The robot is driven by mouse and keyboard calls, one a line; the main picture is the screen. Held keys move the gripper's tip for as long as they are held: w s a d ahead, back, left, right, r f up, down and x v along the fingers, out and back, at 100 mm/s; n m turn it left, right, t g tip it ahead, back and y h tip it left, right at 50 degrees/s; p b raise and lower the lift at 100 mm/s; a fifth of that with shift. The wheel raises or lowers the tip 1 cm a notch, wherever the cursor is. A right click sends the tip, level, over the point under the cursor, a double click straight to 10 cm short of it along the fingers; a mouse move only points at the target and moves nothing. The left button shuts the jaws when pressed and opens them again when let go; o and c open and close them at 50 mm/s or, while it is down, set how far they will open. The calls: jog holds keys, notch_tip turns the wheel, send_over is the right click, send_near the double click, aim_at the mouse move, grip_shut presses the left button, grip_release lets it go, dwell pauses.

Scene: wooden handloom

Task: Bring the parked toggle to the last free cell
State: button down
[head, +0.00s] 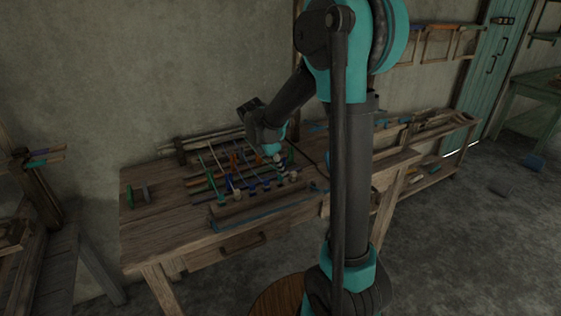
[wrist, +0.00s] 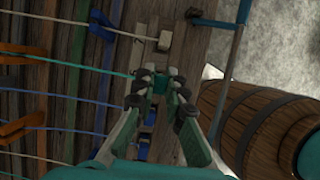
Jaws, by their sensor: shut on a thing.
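My gripper (wrist: 161,79) is shut on a small teal toggle (wrist: 159,86), whose teal cord (wrist: 75,64) runs off to the left in the wrist view. The fingers hide much of the toggle. They are over a wooden rail (wrist: 190,55); I cannot tell whether the toggle touches it. A pale toggle (wrist: 164,41) sits on the rail above, and a blue toggle (wrist: 150,118) with another blue one (wrist: 141,150) sits below. In the head view my gripper (head: 279,166) is over the right part of the loom; cells are too small to tell apart.
Orange clips (wrist: 25,52) and a blue clip (wrist: 101,25) stand on the slats among taut cords. A barrel (wrist: 265,125) stands beyond the rail. Two green-topped pegs (head: 137,195) are at the bench's left end, with bare wood (head: 140,235) in front.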

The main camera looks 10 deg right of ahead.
aim_at(280, 181)
jog(key=shift+f, duration=0.2)
jog(key=shift+f, duration=1.8)
jog(key=c, duration=1.5)
grip_release()
jog(key=v, duration=1.2)
